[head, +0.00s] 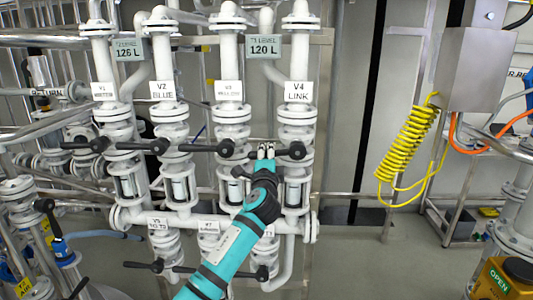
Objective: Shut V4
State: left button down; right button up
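V4 is the rightmost of the white vertical pipes, with a white label reading V4 LINK (298,91). Its black handle (296,151) sits below the label and reaches left, roughly level, across the pipe direction. My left gripper (266,151) is at the left part of this handle, with its two pale fingertips pointing up and close together. The fingers overlap the handle in the picture; I cannot tell whether they grip it. My teal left arm covers part of the lower pipework. My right gripper is not in view.
To the left stand similar valves V3 (225,148), V2 (159,146) and V1 (99,145), with level black handles. Lower handles (143,266) stick out below. A yellow coiled hose (408,145) hangs at the right, with open floor before it.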

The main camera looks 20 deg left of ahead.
pick_arm(q)
jog(key=shift+d+m+h+p, duration=0.3)
jog(key=shift+d+m+h, duration=0.1)
jog(key=shift+m, duration=0.1)
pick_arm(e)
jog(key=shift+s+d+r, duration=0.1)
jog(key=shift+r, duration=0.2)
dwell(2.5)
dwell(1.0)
pick_arm(q)
jog(key=c, duration=1.7)
grip_release()
jog(key=shift+s+r, duration=0.1)
jog(key=shift+s, duration=0.1)
jog(key=shift+c, duration=0.2)
jog(key=o, duration=0.6)
jog(key=shift+s+d+r, duration=0.25)
jog(key=shift+s+r, duration=0.15)
jog(key=shift+r, duration=0.05)
jog(key=shift+w+a+f, duration=0.1)
jog(key=shift+w+a, duration=0.1)
jog(key=shift+a, duration=0.15)
jog(key=v, duration=1.2)
jog(key=shift+d, duration=0.2)
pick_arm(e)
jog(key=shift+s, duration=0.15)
pick_arm(q)
jog(key=shift+f, duration=0.1)
